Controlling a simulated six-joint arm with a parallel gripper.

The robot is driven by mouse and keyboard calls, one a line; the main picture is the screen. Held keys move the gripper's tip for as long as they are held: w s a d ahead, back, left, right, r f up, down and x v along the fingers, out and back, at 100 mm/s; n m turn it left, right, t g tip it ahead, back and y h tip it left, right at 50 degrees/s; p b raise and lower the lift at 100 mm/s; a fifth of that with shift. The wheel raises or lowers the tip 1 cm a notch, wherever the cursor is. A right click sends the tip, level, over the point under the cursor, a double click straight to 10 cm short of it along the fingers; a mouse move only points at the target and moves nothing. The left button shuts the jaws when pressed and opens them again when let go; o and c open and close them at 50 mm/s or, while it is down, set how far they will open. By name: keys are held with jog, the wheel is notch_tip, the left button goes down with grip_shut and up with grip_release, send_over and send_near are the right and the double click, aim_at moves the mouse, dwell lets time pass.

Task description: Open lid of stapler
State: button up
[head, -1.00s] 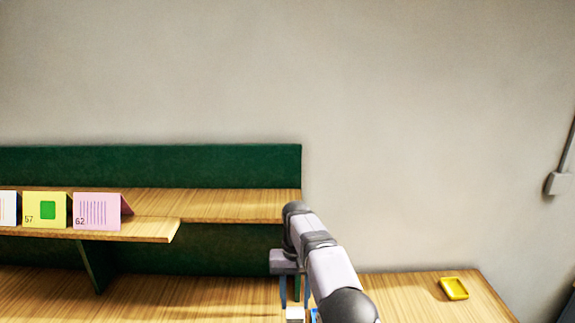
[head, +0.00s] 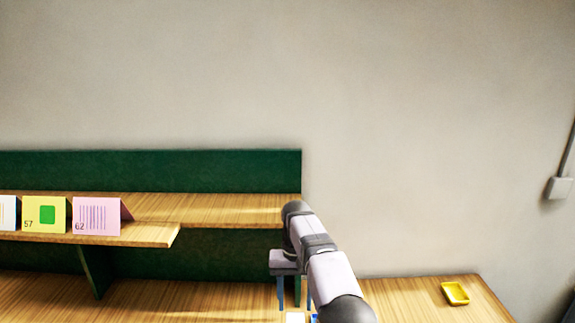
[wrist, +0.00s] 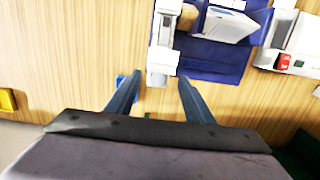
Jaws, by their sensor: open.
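A long white and grey object that looks like the stapler (wrist: 163,62) lies in the wrist view, its near end close to the gap between my fingertips. My gripper (wrist: 160,76) is open and empty, with one blue-grey finger on each side of that gap. Whether the fingers touch the object is not clear. In the head view my gripper (head: 295,292) points down above the desk. A small white part (head: 295,318) shows below it at the bottom edge, mostly cut off.
A dark blue tray (wrist: 205,70) with a white box stands just right of the fingers. A white device with a red button (wrist: 285,62) is further right. A yellow dish (head: 455,293) sits on the desk's right side. A wooden shelf (head: 230,207) with cards is behind left.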

jog(key=shift+s+r, duration=0.1)
jog(key=shift+r, duration=2.1)
jog(key=shift+d, duration=0.1)
jog(key=s+d+f+t, duration=0.2)
jog(key=s+d+f, duration=0.2)
jog(key=s+d, duration=0.35)
jog(key=s+d+f+b, duration=0.1)
jog(key=s+f+b, duration=0.2)
jog(key=s, duration=0.5)
jog(key=s+d+f+b, duration=0.2)
jog(key=s+f+b, duration=0.1)
jog(key=s+f, duration=0.3)
jog(key=s+d+f+g+b, duration=0.1)
jog(key=s+d+f+b, duration=0.1)
jog(key=s, duration=0.8)
notch_tip(320, 180, down, 3)
jog(key=shift+s+r+b, duration=0.15)
jog(key=shift+s+b, duration=0.15)
jog(key=shift+b, duration=0.6)
